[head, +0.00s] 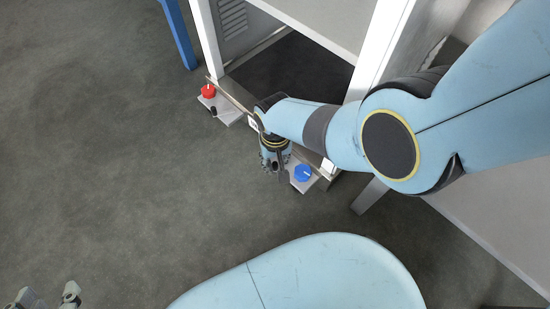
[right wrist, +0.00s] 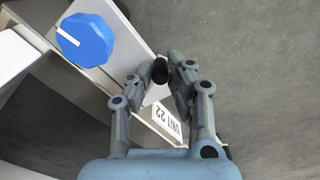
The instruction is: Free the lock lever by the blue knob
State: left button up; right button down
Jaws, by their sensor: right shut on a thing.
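The blue knob (head: 303,172) sits on a light plate at the right end of the frame's front rail. In the right wrist view the blue knob (right wrist: 85,40) has a white mark and lies left of my fingers. My right gripper (head: 275,160) is beside it; in the right wrist view the gripper (right wrist: 160,76) is shut on the lock lever (right wrist: 160,70), whose dark round end shows between the fingertips. The rest of the lever is hidden. My left gripper (head: 48,296) is open and empty at the bottom left, far from the frame.
A red knob (head: 208,91) sits on another plate at the rail's left end, with a small dark lever (head: 213,110) beside it. A label reading "UNIT 22" (right wrist: 168,125) is on the rail. A blue post (head: 180,35) stands at the upper left. The left floor is clear.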

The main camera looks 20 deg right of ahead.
aim_at(275, 164)
jog(key=c, duration=1.2)
grip_release()
jog(key=shift+c, duration=0.2)
jog(key=shift+r, duration=3.7)
